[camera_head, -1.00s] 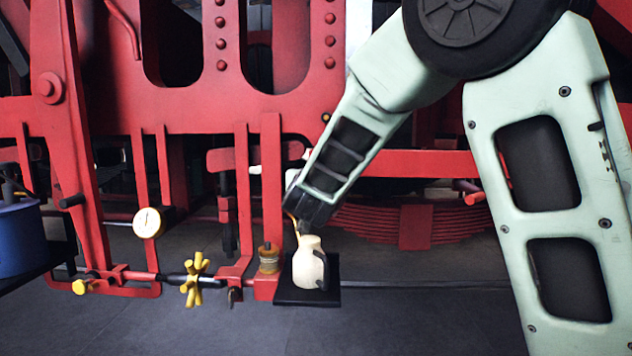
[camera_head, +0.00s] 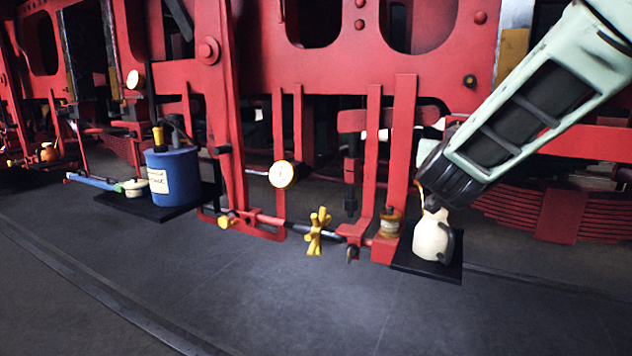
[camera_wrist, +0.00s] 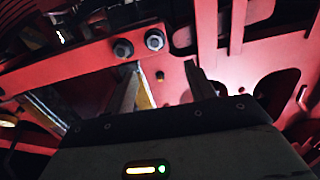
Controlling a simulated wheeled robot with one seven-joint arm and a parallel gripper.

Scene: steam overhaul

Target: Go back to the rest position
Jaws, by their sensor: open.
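In the wrist view my gripper (camera_wrist: 163,78) is open, its two fingers apart with nothing between them. Red frame parts and two dark bolts (camera_wrist: 138,46) lie beyond the fingers. In the head view my forearm comes in from the upper right, and its dark wrist end (camera_head: 452,182) is just above and behind a cream can (camera_head: 432,238) with a dark handle. The can stands upright on a small black shelf (camera_head: 448,272). The fingers are mostly hidden in the head view, and I cannot tell if the wrist touches the can.
The red locomotive frame (camera_head: 270,65) fills the back. Left of the can are a small amber jar (camera_head: 390,222), a yellow handwheel (camera_head: 318,231) and a gauge (camera_head: 283,174). A blue container (camera_head: 174,180) stands on another black shelf (camera_head: 160,210). The grey floor (camera_head: 250,300) in front is clear.

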